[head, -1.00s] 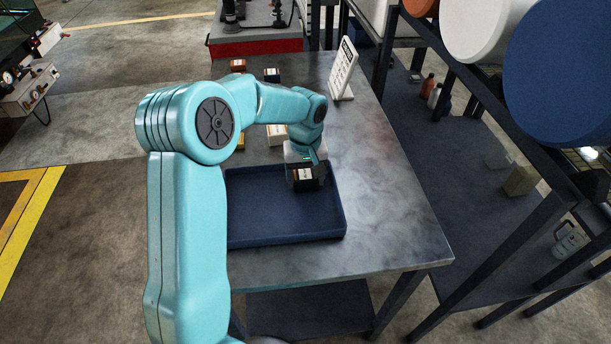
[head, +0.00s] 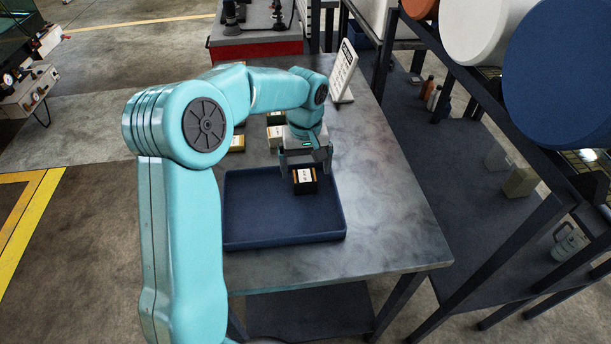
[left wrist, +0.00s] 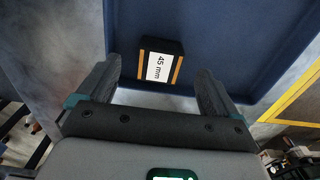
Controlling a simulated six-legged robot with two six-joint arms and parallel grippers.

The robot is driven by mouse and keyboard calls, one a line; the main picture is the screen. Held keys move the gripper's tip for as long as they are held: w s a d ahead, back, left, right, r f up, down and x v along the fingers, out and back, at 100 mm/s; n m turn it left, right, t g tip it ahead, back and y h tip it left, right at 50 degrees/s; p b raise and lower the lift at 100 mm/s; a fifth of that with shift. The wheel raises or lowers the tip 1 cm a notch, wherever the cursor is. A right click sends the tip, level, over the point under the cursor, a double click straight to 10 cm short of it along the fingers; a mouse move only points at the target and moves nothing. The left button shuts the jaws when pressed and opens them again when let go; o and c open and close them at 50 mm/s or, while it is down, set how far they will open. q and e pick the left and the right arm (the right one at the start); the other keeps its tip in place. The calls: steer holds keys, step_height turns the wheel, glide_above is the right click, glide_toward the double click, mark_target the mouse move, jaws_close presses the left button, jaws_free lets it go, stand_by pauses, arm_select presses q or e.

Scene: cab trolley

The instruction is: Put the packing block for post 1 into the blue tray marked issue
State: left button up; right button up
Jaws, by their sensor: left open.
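A black block with orange edges and a white label (head: 304,180) lies in the blue tray (head: 253,238), near its back right part. In the left wrist view the block's label (left wrist: 159,67) reads "45 mm", and the block is on the tray floor (left wrist: 225,45). My left gripper (head: 305,174) is open at the tray's back edge. Its two fingers (left wrist: 158,85) stand apart on either side of the block, with a gap on each side. My right gripper is not seen. Any "issue" mark on the tray is not visible.
A white sign (head: 343,72) stands on the table behind the tray. Other labelled blocks (head: 275,134) and (head: 237,143) a yellowish block sit behind the tray, partly hidden by my arm. The metal table (head: 395,220) is clear on the right. A dark rack with large rolls stands farther right.

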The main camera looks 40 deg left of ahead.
mark_target(305, 179)
arm_select(q)
step_height(305, 179, up, 7)
steer(key=shift+r, duration=0.2)
steer(key=shift+s+d+f, duration=0.1)
stand_by(0.5)
